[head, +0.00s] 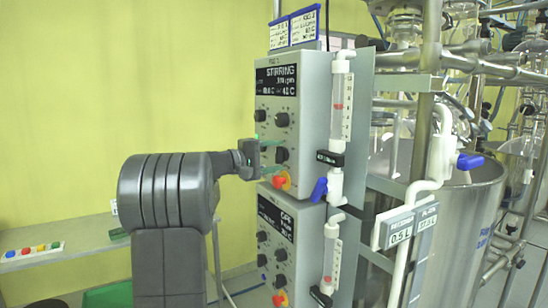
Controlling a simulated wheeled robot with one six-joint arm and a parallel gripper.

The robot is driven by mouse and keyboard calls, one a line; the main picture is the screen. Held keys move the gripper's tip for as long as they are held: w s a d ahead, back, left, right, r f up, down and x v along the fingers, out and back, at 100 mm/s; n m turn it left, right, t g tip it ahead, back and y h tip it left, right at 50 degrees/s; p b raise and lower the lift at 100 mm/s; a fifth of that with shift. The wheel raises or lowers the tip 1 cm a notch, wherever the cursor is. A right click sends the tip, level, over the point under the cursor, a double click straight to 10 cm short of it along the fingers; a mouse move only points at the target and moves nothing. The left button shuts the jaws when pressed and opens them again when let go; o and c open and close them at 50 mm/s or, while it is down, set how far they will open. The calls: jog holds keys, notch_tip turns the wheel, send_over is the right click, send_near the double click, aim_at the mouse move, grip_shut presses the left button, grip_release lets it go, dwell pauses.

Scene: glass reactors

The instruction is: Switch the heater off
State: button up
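The upper grey control box (318,75) has a lit display (277,80) reading "STIRRING" with smaller rpm and temperature figures below. Its front carries several black knobs, among them an upper right knob (282,120) and a lower right knob (282,155), and a red-and-yellow button (281,182). No label naming the heater is legible. My gripper (273,156) reaches in from the left at the lower right knob. Its two thin greenish fingers are apart, one above and one below this knob. Contact with the knob cannot be made out. The gripper body hides part of the panel's left side.
A similar lower box (308,235), its display reading "OFF", stands directly below. A flow tube (341,105) with a blue valve handle (319,190) runs along the box's right side. A steel vessel (470,215) and pipes fill the right. A bench (70,258) stands at left.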

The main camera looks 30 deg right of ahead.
jog(key=shift+o, duration=0.7)
jog(key=shift+a, duration=0.1)
jog(key=shift+a, duration=0.2)
jog(key=s+a+b, duration=0.1)
jog(key=a+b, duration=0.2)
jog(key=a, duration=1)
jog(key=d+p, duration=0.1)
jog(key=d, duration=0.3)
jog(key=d+p, duration=0.1)
jog(key=d, duration=0.4)
jog(key=w+d+p, duration=0.1)
jog(key=d, duration=0.3)
jog(key=shift+d, duration=0.35)
jog(key=shift+a, duration=0.15)
